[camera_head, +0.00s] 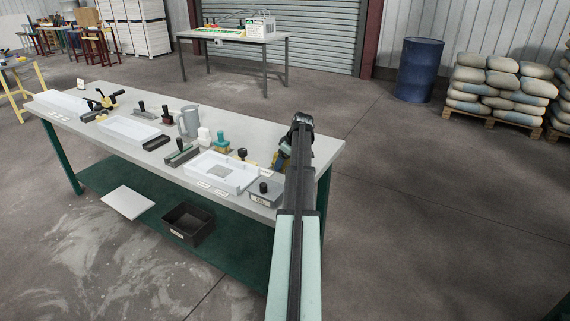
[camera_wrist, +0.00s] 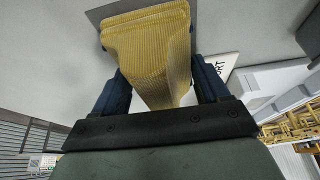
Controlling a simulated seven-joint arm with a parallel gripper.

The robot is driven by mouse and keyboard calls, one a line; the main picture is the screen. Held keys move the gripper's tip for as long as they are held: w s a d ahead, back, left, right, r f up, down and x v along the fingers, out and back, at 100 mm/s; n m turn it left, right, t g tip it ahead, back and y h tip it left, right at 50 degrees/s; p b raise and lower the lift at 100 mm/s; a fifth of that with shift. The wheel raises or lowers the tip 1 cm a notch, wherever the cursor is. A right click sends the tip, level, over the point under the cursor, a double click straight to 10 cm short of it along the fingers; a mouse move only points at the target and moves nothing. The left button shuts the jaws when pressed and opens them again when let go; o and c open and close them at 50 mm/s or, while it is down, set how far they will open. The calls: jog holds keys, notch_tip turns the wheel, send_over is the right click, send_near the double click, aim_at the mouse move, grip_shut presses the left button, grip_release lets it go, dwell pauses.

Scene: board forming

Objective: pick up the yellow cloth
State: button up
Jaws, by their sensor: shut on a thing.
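The yellow cloth (camera_wrist: 150,45) is a ribbed, folded piece that fills the upper middle of the wrist view. My gripper (camera_wrist: 162,85) is shut on it, with one blue finger on each side. A dark grey flat patch shows behind the cloth's upper edge. In the head view my gripper (camera_head: 281,158) is at the right end of the long table (camera_head: 318,150), mostly hidden by my arm.
Left of my arm on the table are a grey box with a black knob (camera_head: 265,193), a white tray (camera_head: 238,178), a green-topped stamp-like tool (camera_head: 222,142) and a grey jug (camera_head: 188,121). A black bin (camera_head: 188,224) is on the lower shelf. A blue barrel (camera_head: 418,70) stands behind.

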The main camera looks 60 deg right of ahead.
notch_tip(320, 180, up, 10)
jog(key=shift+r, duration=0.25)
dwell(0.3)
jog(key=o, duration=0.6)
jog(key=c, duration=0.4)
jog(key=shift+w, duration=0.1)
